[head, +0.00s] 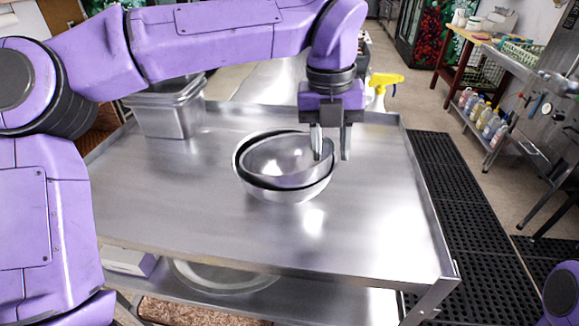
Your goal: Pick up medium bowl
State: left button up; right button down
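Two shiny steel bowls are nested on the steel cart top in the head view. The inner one, which I take as the medium bowl (285,158), sits a little tilted inside a larger bowl (290,195), whose rim shows at the left. My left gripper (332,156) points down at the right side of the bowls. Its two fingers are apart, one inside the inner bowl and one outside, with the rims between them. I cannot tell whether either finger touches metal. My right gripper is out of view.
The cart (180,215) has raised edges and is clear around the bowls. A steel container (168,115) stands at the back left. A yellow spray bottle (382,86) is behind the back edge. A large round dish (225,277) lies on the lower shelf.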

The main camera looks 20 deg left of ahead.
pick_arm(q)
jog(key=shift+s, duration=0.15)
grip_shut()
jog(key=shift+w, duration=0.2)
jog(key=shift+s, duration=0.1)
dwell(0.9)
